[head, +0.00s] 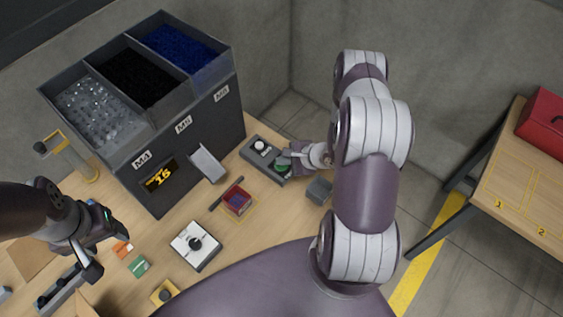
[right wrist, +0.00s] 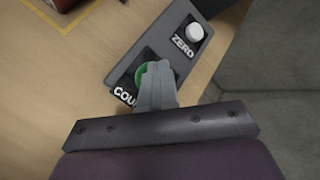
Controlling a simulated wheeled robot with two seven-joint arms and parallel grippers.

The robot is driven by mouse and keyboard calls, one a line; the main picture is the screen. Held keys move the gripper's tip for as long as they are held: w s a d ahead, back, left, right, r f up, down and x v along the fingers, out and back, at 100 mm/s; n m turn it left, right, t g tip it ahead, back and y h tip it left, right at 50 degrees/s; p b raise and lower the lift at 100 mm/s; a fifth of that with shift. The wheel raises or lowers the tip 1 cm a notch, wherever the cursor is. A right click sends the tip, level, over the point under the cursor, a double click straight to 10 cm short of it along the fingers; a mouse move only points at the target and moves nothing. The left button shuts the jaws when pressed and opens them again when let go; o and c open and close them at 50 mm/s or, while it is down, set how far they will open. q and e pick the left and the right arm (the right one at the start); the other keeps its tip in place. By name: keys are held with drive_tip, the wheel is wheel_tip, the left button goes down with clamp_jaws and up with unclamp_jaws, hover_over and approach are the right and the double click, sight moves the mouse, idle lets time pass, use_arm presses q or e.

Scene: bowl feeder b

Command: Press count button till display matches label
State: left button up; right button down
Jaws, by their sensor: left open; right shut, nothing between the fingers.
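The dark button box (head: 266,158) carries a white button (head: 259,146) and a green button (head: 282,165). In the right wrist view the white button (right wrist: 194,32) is marked ZERO, and the green button (right wrist: 141,74) has partly hidden lettering starting COU. My right gripper (right wrist: 156,72) is shut and empty, its fingertips over the green button; I cannot tell whether they press it. The display (head: 160,175) on the bin unit's front reads 15 in yellow, with smaller unreadable text above. My left gripper (head: 106,243) is open and empty at the left.
The bin unit (head: 205,135) has three bins with front tags, two reading M4 and M5. A small red tray (head: 237,200), a white dial box (head: 196,246), an orange card (head: 122,249) and a green card (head: 138,266) lie in front. A grey block (head: 319,191) sits near my right arm.

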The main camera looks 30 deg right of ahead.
drive_tip(key=shift+r+p, duration=0.45)
drive_tip(key=shift+r, duration=0.2)
wheel_tip(320, 180, up, 5)
drive_tip(key=p, duration=0.5)
idle(0.5)
